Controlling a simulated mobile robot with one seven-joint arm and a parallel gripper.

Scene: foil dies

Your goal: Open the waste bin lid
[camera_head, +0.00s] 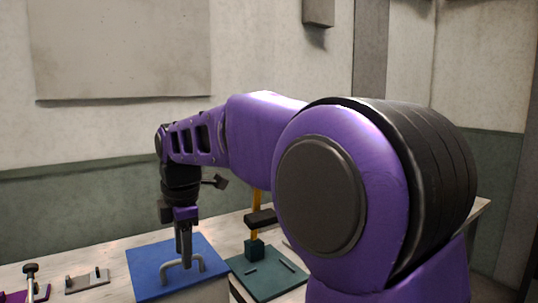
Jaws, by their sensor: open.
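The waste bin's blue lid (145,272) lies flat and closed on a pale box-shaped body (196,296) at the lower centre-left. A grey arched handle (195,258) stands on the lid. My gripper (184,262) points down over the lid, with its fingers at or just beside the left part of the handle. It is open. From this angle I cannot tell whether the fingers straddle the handle or touch it. Part of the handle is hidden behind the fingers.
Right of the bin, a dark green plate (272,284) carries a yellow post (256,225) with a black arm. A grey plate with pegs (87,281) and a purple fixture (36,291) lie at left on the pale bench. My arm hides much of the right side.

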